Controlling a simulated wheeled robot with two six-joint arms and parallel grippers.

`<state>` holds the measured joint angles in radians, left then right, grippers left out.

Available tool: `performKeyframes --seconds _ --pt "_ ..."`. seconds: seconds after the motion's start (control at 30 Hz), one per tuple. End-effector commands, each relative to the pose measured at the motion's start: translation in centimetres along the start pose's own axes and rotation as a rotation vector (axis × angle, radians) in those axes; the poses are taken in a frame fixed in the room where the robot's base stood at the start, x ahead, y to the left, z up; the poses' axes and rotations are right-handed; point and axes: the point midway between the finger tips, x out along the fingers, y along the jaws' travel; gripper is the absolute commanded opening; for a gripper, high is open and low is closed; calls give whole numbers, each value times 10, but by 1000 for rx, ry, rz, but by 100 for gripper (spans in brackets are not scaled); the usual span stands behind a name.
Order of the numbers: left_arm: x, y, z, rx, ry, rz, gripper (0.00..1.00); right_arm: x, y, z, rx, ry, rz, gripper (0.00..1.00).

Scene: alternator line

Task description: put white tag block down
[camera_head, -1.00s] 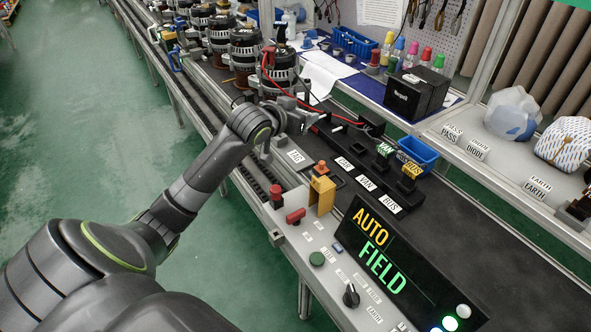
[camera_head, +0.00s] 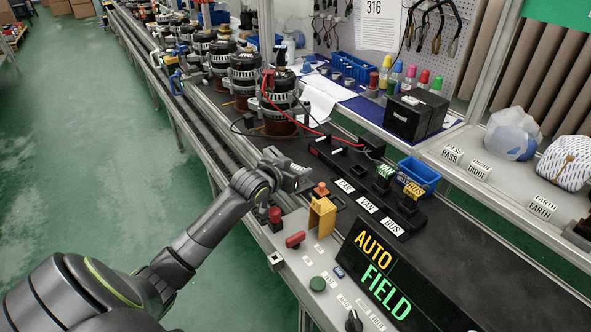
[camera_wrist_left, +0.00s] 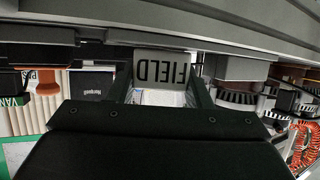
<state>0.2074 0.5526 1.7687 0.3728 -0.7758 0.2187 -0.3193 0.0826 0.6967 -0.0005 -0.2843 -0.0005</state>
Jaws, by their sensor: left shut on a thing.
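The white tag block (camera_wrist_left: 163,72) is between my left gripper's fingers in the left wrist view, its FIELD lettering upside down. My left gripper (camera_head: 292,170) is shut on it, over the near edge of the dark bench, left of the orange button and yellow bracket. In the head view the gripper covers most of the block, and I cannot tell whether the block touches the surface. My right gripper is out of view.
A yellow bracket (camera_head: 322,217), a red button (camera_head: 275,219) and an orange button (camera_head: 321,189) stand close by. A display panel (camera_head: 385,270) is nearer. A black terminal strip (camera_head: 365,180) and an alternator (camera_head: 280,104) with red and black leads stand beyond.

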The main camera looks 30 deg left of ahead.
Motion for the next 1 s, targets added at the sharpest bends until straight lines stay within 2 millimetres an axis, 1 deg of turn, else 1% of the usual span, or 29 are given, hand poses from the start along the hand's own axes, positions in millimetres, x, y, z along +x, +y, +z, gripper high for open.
performKeyframes --seconds 0.23,0.27,0.4,0.43,0.67,0.77,0.87,1.0 --pt "1 0 2 0 0 0 23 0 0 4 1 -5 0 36" --pt "1 0 3 0 0 0 46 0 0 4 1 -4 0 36" --pt "1 0 2 0 0 0 64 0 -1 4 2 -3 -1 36" --pt "1 0 2 0 0 0 67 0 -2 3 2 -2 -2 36" --pt "1 0 2 0 0 0 67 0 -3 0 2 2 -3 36" --pt "0 0 -2 1 1 0 67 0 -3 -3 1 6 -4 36" --pt "-8 -1 -1 2 0 -1 67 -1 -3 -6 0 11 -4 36" --pt "-29 0 -1 4 0 0 67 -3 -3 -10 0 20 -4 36"
